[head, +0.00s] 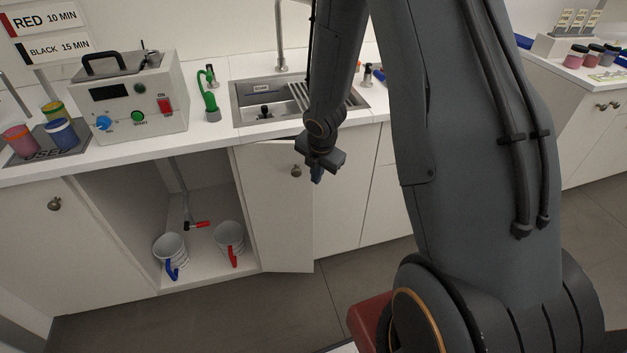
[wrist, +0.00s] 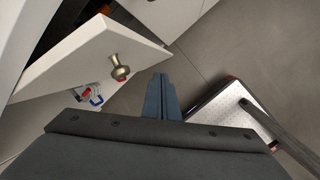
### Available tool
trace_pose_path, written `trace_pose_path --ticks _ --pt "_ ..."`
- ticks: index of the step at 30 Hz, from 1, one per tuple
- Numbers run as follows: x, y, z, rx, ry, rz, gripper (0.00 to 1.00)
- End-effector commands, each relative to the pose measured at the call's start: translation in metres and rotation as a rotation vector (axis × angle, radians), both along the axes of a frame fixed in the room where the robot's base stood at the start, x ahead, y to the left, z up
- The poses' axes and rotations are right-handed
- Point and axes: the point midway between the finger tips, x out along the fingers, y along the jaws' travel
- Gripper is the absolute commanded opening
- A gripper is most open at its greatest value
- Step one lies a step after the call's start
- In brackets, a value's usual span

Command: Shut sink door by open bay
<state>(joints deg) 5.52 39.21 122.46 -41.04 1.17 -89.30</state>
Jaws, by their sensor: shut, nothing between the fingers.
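The white sink door (head: 272,215) is beside the open bay, below the sink. It stands ajar, angled out from the cabinet front, and its round metal knob (head: 296,170) is near its upper right. In the wrist view the door (wrist: 75,62) shows its top edge, with a dark gap behind it, and the knob (wrist: 120,72). My gripper (head: 317,176) is just right of the knob in the head view. In the wrist view my gripper (wrist: 162,92) has its fingers together and empty, apart from the knob. Contact with the door's edge cannot be told.
Grey floor in front of the door is clear.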

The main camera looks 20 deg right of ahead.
Motion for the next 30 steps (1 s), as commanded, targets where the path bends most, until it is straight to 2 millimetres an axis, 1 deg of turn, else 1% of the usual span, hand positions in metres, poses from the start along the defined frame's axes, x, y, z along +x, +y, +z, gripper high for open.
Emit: trace_pose_path --ticks 1,6,9,12,15,20,23,30 --pt "-0.005 -0.008 -0.002 0.062 -0.034 -0.110 0.00" --pt "-0.023 -0.018 0.005 0.322 -0.138 -0.489 0.00" --pt "-0.033 -0.020 0.011 0.466 -0.174 -0.679 0.00" --pt "-0.041 -0.021 0.018 0.581 -0.194 -0.817 0.00" --pt "-0.045 -0.020 0.023 0.656 -0.203 -0.903 0.00" --pt "-0.046 -0.019 0.023 0.696 -0.204 -0.949 0.00" --pt "-0.041 -0.017 0.016 0.695 -0.202 -0.947 0.00" --pt "-0.021 -0.010 -0.014 0.694 -0.201 -0.946 0.00"
